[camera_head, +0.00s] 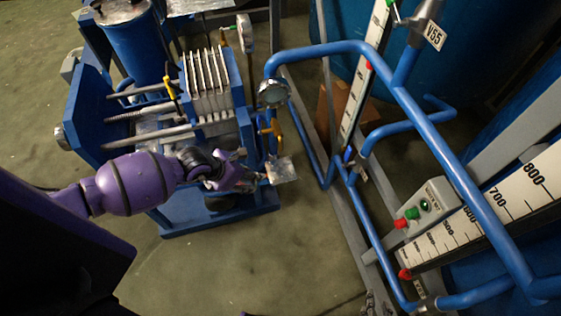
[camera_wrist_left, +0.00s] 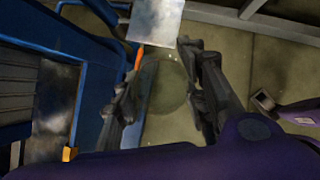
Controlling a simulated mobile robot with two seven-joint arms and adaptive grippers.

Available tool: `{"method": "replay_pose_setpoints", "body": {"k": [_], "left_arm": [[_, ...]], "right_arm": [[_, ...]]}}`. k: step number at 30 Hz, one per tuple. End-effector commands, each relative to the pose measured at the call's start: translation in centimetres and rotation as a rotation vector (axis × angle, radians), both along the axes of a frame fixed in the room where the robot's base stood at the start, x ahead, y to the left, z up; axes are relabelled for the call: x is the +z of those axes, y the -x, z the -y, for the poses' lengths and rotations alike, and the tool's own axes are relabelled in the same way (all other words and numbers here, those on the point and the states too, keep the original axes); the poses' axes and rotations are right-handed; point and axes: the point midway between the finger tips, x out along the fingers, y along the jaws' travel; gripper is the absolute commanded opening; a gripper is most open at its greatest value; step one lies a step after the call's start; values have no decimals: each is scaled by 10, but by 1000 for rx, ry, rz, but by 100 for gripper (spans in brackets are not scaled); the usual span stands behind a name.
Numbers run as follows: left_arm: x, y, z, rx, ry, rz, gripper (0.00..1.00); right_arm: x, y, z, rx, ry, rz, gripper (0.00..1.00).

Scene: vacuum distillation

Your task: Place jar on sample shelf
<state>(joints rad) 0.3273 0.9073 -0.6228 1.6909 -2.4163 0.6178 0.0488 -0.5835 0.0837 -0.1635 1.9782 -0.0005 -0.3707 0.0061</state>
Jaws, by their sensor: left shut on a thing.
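My left gripper (camera_head: 250,178) reaches in from the left, over the front of the blue press-like machine. In the left wrist view its two dark fingers (camera_wrist_left: 163,100) are closed around a clear, round jar (camera_wrist_left: 166,86), seen from above and hard to make out. A small shiny metal plate (camera_head: 282,170), possibly the sample shelf, lies just beyond the fingertips. It also shows at the top of the left wrist view (camera_wrist_left: 156,18). Part of my right arm, with what looks like its gripper (camera_wrist_left: 264,100), shows at the right there; its jaws are unclear.
The blue machine (camera_head: 190,222) with pale upright plates (camera_head: 208,85) stands close beside the left arm. A gauge (camera_head: 272,94) and blue pipe frame (camera_head: 345,48) rise to the right. A control box (camera_head: 428,206) is farther right. Bare floor (camera_head: 270,245) lies in front.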

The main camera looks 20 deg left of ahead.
Motion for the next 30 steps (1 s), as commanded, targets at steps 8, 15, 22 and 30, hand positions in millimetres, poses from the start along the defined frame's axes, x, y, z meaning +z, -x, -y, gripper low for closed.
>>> {"method": "replay_pose_setpoints", "body": {"k": [8, 15, 22, 30], "left_arm": [[2, -67, 44, -2, 3, 4, 10], [0, -104, 69, -1, 0, -1, 10], [-8, -111, 74, -1, 0, -3, 10], [-37, -111, 73, 0, 1, -3, 6]], "right_arm": [[1, -1, -2, 5, -2, -1, 27], [-3, 2, -2, 5, -2, -7, 27], [-4, 3, -2, 0, -2, -7, 27], [-8, 5, -1, -7, -2, -10, 27]]}}
